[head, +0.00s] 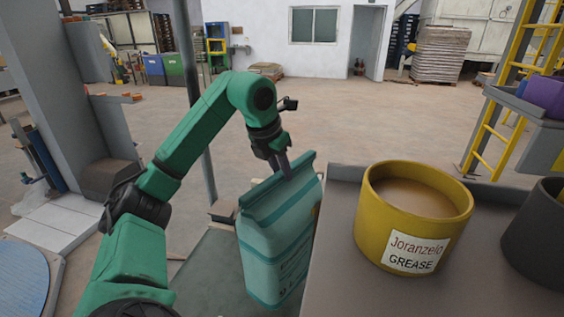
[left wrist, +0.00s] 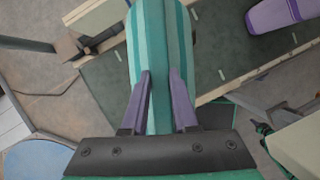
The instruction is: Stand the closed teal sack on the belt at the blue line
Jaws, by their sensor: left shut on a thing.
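The teal sack (head: 278,245) has lighter and darker bands, printed lettering and a folded flat top. It hangs roughly upright, slightly tilted, left of the grey table. My left gripper (head: 287,166) is shut on its top edge. In the left wrist view, the purple-grey fingers (left wrist: 160,103) pinch the striped sack (left wrist: 158,50) from both sides. A dark green belt (head: 203,270) shows beside and behind the sack; it also shows in the left wrist view (left wrist: 215,65) with pale marks. I cannot tell whether the sack's base touches the belt. I see no blue line. My right gripper is out of view.
A yellow grease tub (head: 413,220) stands on the grey table (head: 335,270) just right of the sack, with a dark pot (head: 540,235) beyond it. A grey post (head: 193,110) rises behind my left arm. A purple object (left wrist: 275,14) lies across the belt's far part.

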